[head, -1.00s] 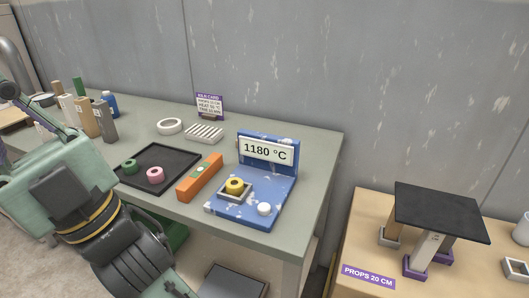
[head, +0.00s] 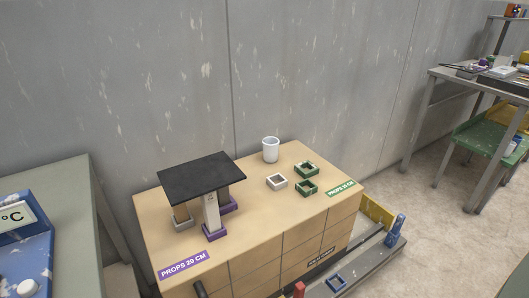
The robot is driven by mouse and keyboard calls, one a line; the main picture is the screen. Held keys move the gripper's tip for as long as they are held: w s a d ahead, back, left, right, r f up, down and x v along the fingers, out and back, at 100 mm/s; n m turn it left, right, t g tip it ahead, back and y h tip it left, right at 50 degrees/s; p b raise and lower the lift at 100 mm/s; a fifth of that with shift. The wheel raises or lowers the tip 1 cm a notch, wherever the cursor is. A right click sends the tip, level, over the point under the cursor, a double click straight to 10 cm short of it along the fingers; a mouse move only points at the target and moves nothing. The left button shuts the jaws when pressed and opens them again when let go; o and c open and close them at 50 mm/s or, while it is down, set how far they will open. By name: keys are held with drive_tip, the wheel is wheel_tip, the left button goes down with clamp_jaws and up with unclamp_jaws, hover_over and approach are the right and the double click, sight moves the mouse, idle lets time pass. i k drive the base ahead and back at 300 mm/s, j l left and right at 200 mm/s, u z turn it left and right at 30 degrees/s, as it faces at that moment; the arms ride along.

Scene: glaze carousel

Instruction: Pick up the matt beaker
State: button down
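A pale grey-white beaker (head: 271,150) stands upright at the back of the wooden cabinet top (head: 266,220), near the wall. It is the only beaker-like thing in the head view, but I cannot tell for sure from its look that its surface is matt. My gripper is not in view.
A black slab (head: 202,177) rests on props left of the beaker. A grey-green table (head: 60,215) with a blue device (head: 22,240) is left; a workbench (head: 490,85) stands far right.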

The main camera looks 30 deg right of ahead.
sight(271, 150)
drive_tip(key=l+u, duration=0.3)
drive_tip(key=l, duration=2.15)
drive_tip(key=i+l, duration=0.4)
drive_tip(key=l, duration=0.2)
